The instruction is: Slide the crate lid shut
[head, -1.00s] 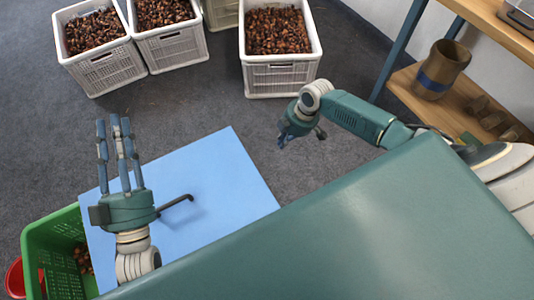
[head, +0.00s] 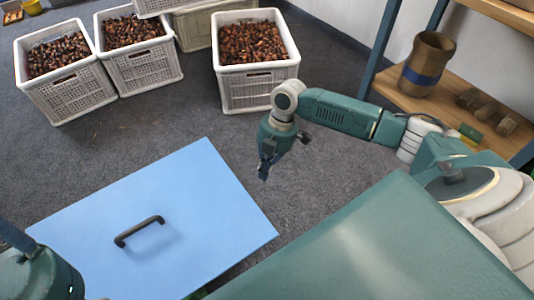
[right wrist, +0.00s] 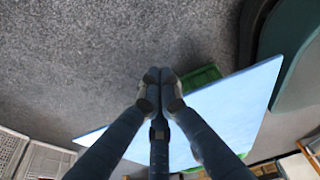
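The flat blue crate lid (head: 190,200) with a dark bar handle (head: 138,231) lies at the lower left of the head view. It also shows in the right wrist view (right wrist: 245,95). A bit of the green crate (right wrist: 201,76) shows beside the lid in the right wrist view; most of it is hidden. My left gripper (head: 15,237) is cut off at the bottom left corner, over the lid's left part and apart from the handle; its fingers are mostly out of frame. My right gripper (head: 265,172) is empty, fingertips together, right of the lid and clear of it.
White crates of chestnuts (head: 258,88) stand on the grey floor at the back. A wooden shelf (head: 450,90) with a brown pot (head: 427,65) is at the right. Open floor lies between the lid and the crates.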

